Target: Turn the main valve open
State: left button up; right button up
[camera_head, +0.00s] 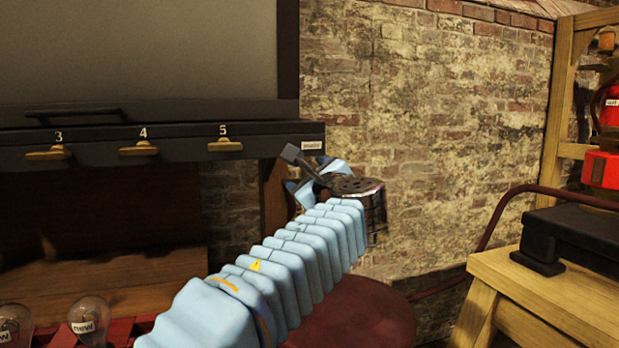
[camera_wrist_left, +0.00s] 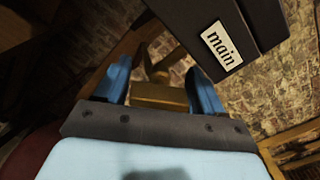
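The main label (camera_head: 312,145) sits at the right end of a black bar (camera_head: 180,150); it also reads clearly in the left wrist view (camera_wrist_left: 221,46). My left gripper (camera_head: 312,173) is just below that label, with its arm coming up from the lower middle. In the left wrist view its two blue fingers (camera_wrist_left: 160,88) stand wide apart. A brass-coloured handle (camera_wrist_left: 158,95), below the label end of the bar, lies between them. I cannot tell whether the fingers touch it. The gripper hides the main valve in the head view. My right gripper is out of view.
Brass valve handles marked 3 (camera_head: 48,153), 4 (camera_head: 139,149) and 5 (camera_head: 224,145) line the bar to the left. Labelled glass bulbs (camera_head: 88,320) stand at lower left. A wooden bench (camera_head: 545,300) with a black box (camera_head: 580,237) is at right. A brick wall (camera_head: 440,130) is behind.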

pick_arm(q)
jog(key=shift+o, duration=0.8)
jog(key=shift+s, duration=0.2)
jog(key=b+v, duration=0.2)
jog(key=v, duration=1.1)
jog(key=shift+s+b, duration=0.2)
jog(key=shift+b, duration=0.1)
jog(key=shift+d+r, duration=0.1)
